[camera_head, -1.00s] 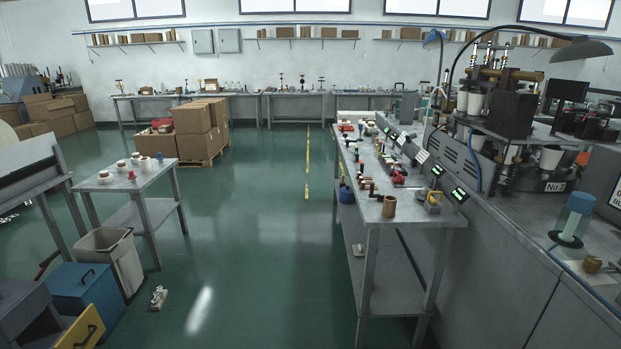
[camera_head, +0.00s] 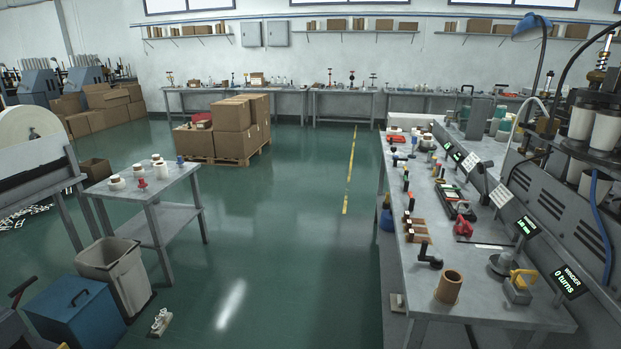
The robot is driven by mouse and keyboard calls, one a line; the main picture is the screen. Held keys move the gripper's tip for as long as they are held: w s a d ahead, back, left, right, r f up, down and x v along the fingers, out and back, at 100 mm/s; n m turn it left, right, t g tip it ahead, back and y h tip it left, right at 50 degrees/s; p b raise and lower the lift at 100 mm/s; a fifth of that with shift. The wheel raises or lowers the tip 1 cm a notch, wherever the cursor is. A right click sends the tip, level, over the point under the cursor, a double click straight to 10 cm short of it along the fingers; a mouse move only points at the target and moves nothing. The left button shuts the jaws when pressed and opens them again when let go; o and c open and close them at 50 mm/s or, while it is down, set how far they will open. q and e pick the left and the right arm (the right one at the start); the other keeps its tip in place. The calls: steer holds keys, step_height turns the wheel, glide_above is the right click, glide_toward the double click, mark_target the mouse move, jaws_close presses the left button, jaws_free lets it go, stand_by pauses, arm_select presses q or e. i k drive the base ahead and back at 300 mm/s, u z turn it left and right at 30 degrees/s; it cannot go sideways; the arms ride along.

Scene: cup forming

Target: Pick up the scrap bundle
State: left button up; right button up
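A small pale bundle (camera_head: 160,321) lies on the green floor at the lower left. It looks like the scrap bundle, but it is too small to make out in detail. It lies just right of a grey waste bin (camera_head: 113,275) and a blue box (camera_head: 76,305), apart from both. Neither of my grippers is in the head view.
A grey side table (camera_head: 150,188) with small parts stands behind the bin. A long workbench (camera_head: 450,290) with tools and displays runs along the right. Stacked cartons (camera_head: 236,128) stand on a pallet farther back. The green floor between is clear.

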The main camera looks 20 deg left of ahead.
mark_target(162, 323)
steer(key=u, duration=1.8)
steer(key=i, duration=2.9)
steer(key=z, duration=0.15)
